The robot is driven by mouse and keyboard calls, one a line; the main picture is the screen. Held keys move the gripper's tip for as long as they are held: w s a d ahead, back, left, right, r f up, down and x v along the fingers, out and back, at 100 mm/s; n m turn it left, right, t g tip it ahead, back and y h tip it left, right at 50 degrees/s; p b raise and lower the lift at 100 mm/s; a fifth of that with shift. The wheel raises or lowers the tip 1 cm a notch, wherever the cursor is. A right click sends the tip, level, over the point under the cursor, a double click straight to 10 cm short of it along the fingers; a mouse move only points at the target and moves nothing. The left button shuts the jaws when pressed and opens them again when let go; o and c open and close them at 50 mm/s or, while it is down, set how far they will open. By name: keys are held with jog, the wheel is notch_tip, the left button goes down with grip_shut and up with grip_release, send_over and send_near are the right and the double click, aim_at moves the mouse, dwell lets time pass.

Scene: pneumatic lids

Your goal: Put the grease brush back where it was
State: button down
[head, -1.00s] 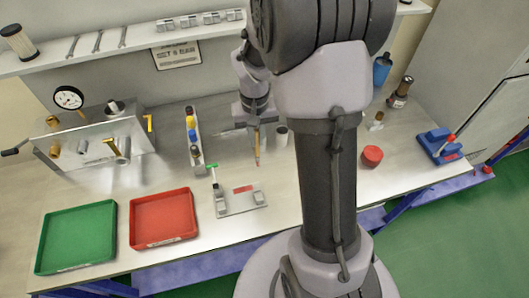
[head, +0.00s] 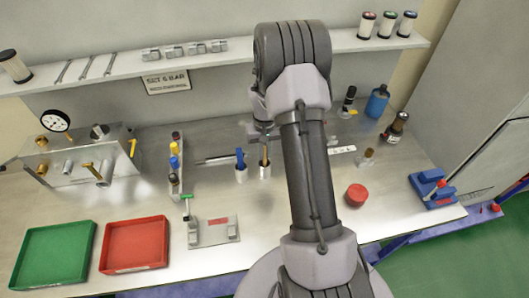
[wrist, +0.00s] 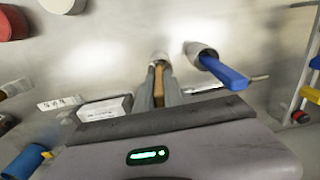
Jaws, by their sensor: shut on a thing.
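The grease brush (head: 265,155) has a wooden, tan handle and stands upright in my gripper (head: 264,143). My gripper is shut on it. Its lower end meets the mouth of a white cup (head: 265,172) on the bench, and how deep it reaches is hidden. In the wrist view the brush (wrist: 158,84) lies between my two fingers (wrist: 159,88), in line with the cup (wrist: 159,57).
A second white cup (head: 241,175) with a blue-handled tool (head: 240,157) stands close on the left. A red round part (head: 356,194) lies right.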

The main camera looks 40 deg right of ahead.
jog(key=shift+f, duration=0.1)
jog(key=c, duration=1.5)
grip_release()
jog(key=shift+o, duration=0.2)
notch_tip(320, 180, up, 12)
jog(key=shift+p, duration=0.75)
jog(key=s+a+r+t, duration=0.2)
jog(key=a+r, duration=0.7)
jog(key=r, duration=0.2)
jog(key=s+a+r+t+y, duration=0.1)
jog(key=s+a+r+t, duration=0.1)
jog(key=s+a+r, duration=0.55)
jog(key=s+a+r+t+y, duration=0.1)
jog(key=s+a+r+t, duration=0.1)
jog(key=s+a, duration=0.9)
notch_tip(320, 180, down, 22)
jog(key=d+b, duration=0.1)
jog(key=b, duration=2)
jog(key=shift+s+n+b, duration=0.25)
jog(key=shift+n+b, duration=0.1)
jog(key=shift+n, duration=0.05)
